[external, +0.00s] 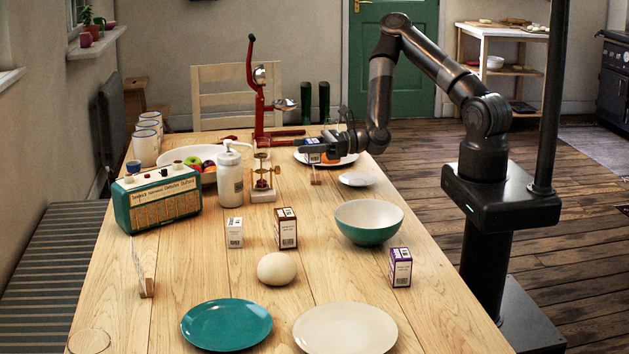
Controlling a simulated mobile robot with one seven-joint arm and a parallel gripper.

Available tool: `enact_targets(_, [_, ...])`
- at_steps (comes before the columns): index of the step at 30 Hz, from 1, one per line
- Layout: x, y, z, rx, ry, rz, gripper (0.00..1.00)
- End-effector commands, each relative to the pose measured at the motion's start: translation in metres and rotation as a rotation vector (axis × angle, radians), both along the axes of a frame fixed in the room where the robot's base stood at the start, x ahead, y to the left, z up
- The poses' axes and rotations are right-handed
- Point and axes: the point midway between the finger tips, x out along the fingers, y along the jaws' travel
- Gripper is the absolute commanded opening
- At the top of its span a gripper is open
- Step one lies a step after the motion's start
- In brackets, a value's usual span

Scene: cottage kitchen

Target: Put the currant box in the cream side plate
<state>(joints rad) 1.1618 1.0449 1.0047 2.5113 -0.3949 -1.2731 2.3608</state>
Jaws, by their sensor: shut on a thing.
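My gripper (318,147) is at the far end of the table, above a white plate with orange food. It is shut on a small blue-and-white box (314,158), mostly hidden by the fingers; its label cannot be read, so I cannot tell if it is the currant box. A small cream side plate (356,180) lies empty on the table, to the right of and nearer than the gripper. Other small boxes stand upright: a purple-and-white one (400,268), a brown-and-white one (286,228) and a white one (235,233).
A green-and-white bowl (368,222) stands nearer than the side plate. A brass-coloured instrument (263,183) and a red juicer press (258,100) stand left of the gripper. A teal plate (226,325) and a large cream plate (345,329) lie at the near end.

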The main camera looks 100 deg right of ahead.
Motion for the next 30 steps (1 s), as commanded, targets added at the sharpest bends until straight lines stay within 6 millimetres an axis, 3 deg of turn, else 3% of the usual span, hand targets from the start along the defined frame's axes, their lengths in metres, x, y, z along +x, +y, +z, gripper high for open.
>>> enact_targets(8, [0.0, -0.001, 0.008, -0.001, -0.003, -0.001, 0.22])
enact_targets(22, [-0.001, -0.001, 0.084, -0.004, -0.003, 0.0, 0.22])
enact_targets(30, [0.02, 0.019, 0.077, -0.001, 0.0, -0.001, 0.22])
